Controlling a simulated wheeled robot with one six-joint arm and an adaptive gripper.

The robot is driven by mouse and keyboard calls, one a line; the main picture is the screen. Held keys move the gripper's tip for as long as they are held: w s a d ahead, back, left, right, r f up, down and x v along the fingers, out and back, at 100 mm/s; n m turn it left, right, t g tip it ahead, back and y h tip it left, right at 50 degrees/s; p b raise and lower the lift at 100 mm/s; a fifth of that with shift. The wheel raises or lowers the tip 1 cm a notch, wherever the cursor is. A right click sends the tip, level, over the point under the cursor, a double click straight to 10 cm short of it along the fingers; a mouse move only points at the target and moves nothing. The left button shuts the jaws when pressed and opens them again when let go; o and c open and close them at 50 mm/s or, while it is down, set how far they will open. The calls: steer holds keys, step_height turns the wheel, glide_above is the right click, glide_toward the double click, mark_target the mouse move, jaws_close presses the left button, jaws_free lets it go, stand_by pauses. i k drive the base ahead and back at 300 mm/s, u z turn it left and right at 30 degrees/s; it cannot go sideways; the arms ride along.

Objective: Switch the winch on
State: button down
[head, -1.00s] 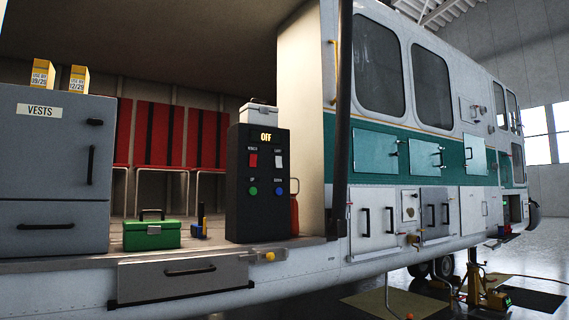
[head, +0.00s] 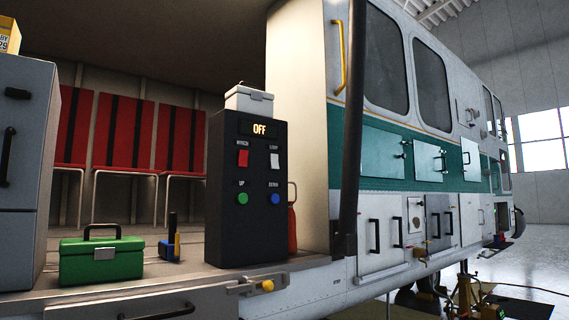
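A green button (head: 242,198) labelled UP and a blue button (head: 275,199) labelled DOWN sit lower. My gripper is not in view.
A white case (head: 249,99) sits on the box. A dark vertical post (head: 352,130) stands right. A yellow knob (head: 267,286) is on the sill below.

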mark_target(243, 154)
steer(key=u, duration=0.15)
steer(key=i, duration=0.9)
steer(key=u, duration=0.45)
